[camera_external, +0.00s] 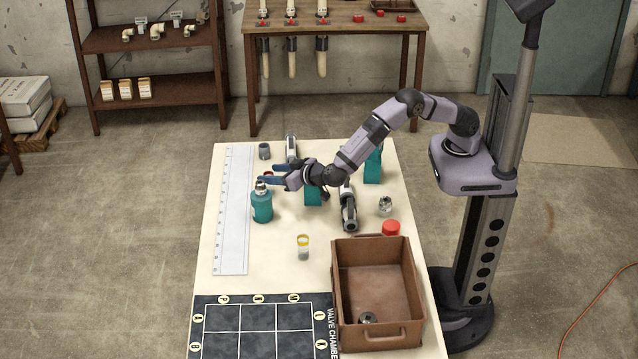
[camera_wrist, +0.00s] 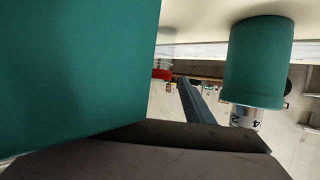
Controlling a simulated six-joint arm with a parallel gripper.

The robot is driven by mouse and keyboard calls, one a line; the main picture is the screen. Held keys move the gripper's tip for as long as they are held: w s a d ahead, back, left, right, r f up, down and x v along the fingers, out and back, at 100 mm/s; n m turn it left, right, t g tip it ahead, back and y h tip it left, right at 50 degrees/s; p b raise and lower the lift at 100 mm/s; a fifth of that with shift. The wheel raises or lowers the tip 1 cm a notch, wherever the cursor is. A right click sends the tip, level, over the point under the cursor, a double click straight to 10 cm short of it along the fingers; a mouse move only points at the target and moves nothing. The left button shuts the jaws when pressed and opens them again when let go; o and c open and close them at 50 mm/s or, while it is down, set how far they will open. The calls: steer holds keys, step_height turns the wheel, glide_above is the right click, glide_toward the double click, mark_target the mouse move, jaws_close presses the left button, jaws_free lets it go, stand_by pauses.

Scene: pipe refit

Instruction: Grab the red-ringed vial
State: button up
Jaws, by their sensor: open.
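The red-ringed vial shows in the wrist view as a red band (camera_wrist: 162,74) with a pale, clear body against the table edge. In the outside view only a small red spot (camera_external: 268,174) shows between my fingers, and the rest of it is hidden. My gripper (camera_external: 270,174) is open, held level and pointing left at the vial, with its two blue fingers apart. One finger shows in the wrist view (camera_wrist: 195,105). I cannot tell whether the fingers touch the vial. A yellow-ringed vial (camera_external: 303,247) stands upright nearer the front.
A teal bottle (camera_external: 262,207) with a silver cap stands close beside my fingers. Teal blocks (camera_external: 313,195) stand under and behind my wrist. Pipe fittings (camera_external: 348,208), a red cap (camera_external: 391,228) and a brown tray (camera_external: 340,290) lie right and front. A white ruler (camera_external: 234,210) lies left.

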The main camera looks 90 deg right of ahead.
steer(key=shift+c, duration=0.6)
steer(key=c, duration=1)
steer(key=shift+r, duration=0.1)
